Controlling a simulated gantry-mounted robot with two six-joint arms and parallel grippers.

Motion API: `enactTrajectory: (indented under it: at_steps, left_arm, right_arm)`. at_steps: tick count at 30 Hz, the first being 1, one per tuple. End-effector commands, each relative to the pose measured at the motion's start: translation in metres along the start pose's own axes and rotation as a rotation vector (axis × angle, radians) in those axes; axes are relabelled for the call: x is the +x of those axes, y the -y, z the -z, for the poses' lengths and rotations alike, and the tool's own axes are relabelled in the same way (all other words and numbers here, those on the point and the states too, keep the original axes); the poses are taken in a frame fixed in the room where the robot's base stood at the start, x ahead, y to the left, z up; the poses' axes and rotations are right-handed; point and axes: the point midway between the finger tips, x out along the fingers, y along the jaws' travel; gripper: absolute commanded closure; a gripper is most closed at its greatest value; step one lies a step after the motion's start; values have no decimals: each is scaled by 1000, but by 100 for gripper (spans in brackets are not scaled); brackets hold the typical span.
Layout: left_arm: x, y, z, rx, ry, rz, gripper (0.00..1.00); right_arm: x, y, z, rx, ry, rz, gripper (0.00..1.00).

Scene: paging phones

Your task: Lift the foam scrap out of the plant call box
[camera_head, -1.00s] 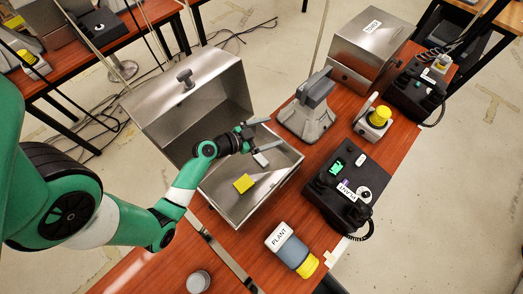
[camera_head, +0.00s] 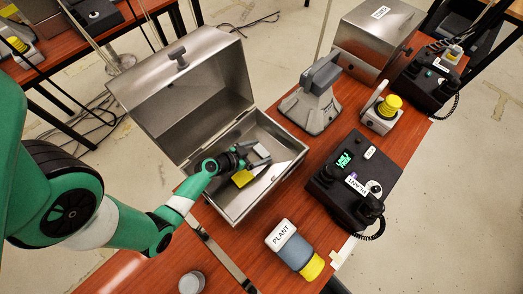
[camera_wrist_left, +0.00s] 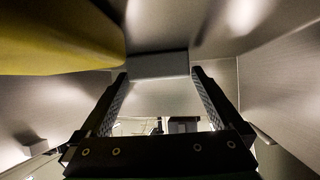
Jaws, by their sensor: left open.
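The yellow foam scrap (camera_head: 241,179) lies on the floor of the open metal call box (camera_head: 234,213), partly hidden by my gripper. My left gripper (camera_head: 262,155) is inside the box, just above the scrap in the head view, with its fingers apart. In the left wrist view the foam scrap (camera_wrist_left: 55,38) fills the upper left, outside the left-hand finger. Whether the gripper touches the scrap I cannot tell. My right gripper is not in view.
The box lid (camera_head: 175,85) stands open at the back left. A grey device (camera_head: 313,98), a black phone set (camera_head: 350,185) and a closed metal box (camera_head: 378,40) stand to the right. A PLANT-labelled cylinder (camera_head: 292,248) and a small round tin (camera_head: 192,282) lie in front.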

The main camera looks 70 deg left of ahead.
Motion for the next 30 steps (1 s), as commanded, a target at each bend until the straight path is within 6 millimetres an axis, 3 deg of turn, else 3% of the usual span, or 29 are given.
enactTrajectory:
  at_steps: [3,10,20,26,30]
  left_arm:
    - [13,0,-1,0,0,-1,0]
    - [14,0,0,-2,0,1,2]
    - [14,0,0,-1,0,1,61]
    - [14,0,0,-1,0,1,63]
    - [7,0,13,0,-2,0,63]
  right_arm:
    - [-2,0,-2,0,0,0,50]
    - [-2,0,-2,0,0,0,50]
    - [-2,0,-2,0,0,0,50]
    - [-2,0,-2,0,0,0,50]
    - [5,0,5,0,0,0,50]
